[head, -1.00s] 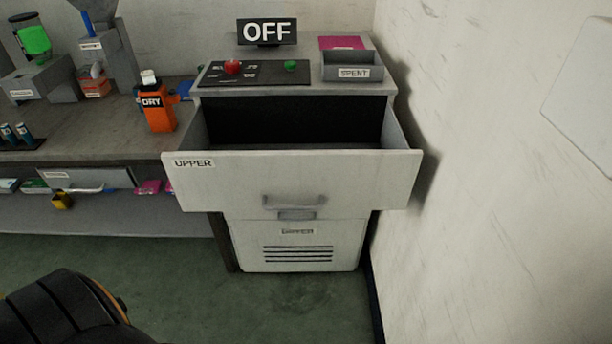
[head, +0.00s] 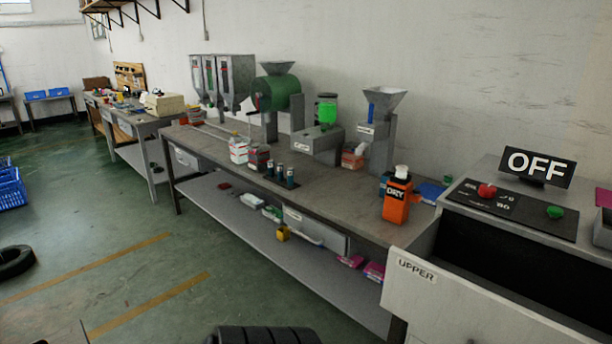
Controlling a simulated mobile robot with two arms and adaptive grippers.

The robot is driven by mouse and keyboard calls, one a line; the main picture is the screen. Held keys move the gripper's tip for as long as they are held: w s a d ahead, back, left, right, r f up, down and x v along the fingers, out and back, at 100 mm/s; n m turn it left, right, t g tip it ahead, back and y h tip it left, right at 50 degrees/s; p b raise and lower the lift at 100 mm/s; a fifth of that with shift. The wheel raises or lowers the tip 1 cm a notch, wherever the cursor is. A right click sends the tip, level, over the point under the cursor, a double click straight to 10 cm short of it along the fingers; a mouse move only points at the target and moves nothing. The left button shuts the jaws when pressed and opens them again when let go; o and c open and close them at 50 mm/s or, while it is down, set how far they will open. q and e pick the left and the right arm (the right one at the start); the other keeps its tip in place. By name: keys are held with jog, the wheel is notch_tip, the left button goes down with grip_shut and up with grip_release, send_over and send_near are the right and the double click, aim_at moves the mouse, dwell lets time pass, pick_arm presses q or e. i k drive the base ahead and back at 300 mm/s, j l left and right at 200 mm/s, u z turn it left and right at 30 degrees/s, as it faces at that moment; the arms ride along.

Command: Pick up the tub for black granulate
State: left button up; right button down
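No label for black granulate can be read in the head view, so I cannot tell for sure which container is its tub. A dark tub with a reddish label (head: 259,157) stands on the long workbench (head: 330,190). A white tub with a red label (head: 238,150) stands just left of it. Another small reddish container (head: 353,157) sits by the grey hopper machine at the back of the bench. Neither of my grippers shows.
The cabinet drawer marked UPPER (head: 465,305) is open at the right, projecting into the room. An orange DRY bottle (head: 397,198) stands near it on the bench. Several dark cylinders stand near the bench's front edge.

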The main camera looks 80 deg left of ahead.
aim_at(258, 153)
jog(key=u, duration=2.9)
